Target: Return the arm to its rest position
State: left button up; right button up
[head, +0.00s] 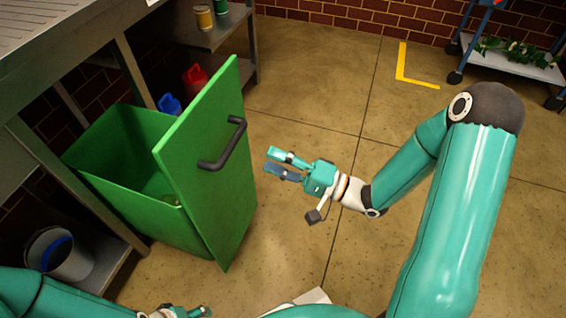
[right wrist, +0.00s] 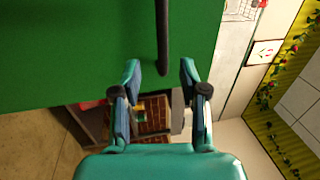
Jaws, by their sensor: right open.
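My right gripper (head: 269,161) is open and empty, in front of the green drawer (head: 209,200) and to the right of its black handle (head: 229,146). In the head view a gap of floor shows between the fingertips and the handle. In the right wrist view the open fingers (right wrist: 160,72) point at the green front, and the handle (right wrist: 162,40) shows between and beyond them. The drawer stands pulled out from under the bench. My left gripper (head: 201,312) shows only in part at the bottom edge; its jaws are unclear.
The metal bench (head: 50,35) is at the left, with a white bucket (head: 66,262) on its low shelf. A blue jug (head: 169,104) and a red jug (head: 196,82) stand behind the drawer. A cart (head: 515,64) is at the back right. The middle floor is clear.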

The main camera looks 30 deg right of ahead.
jog(key=shift+v, duration=0.75)
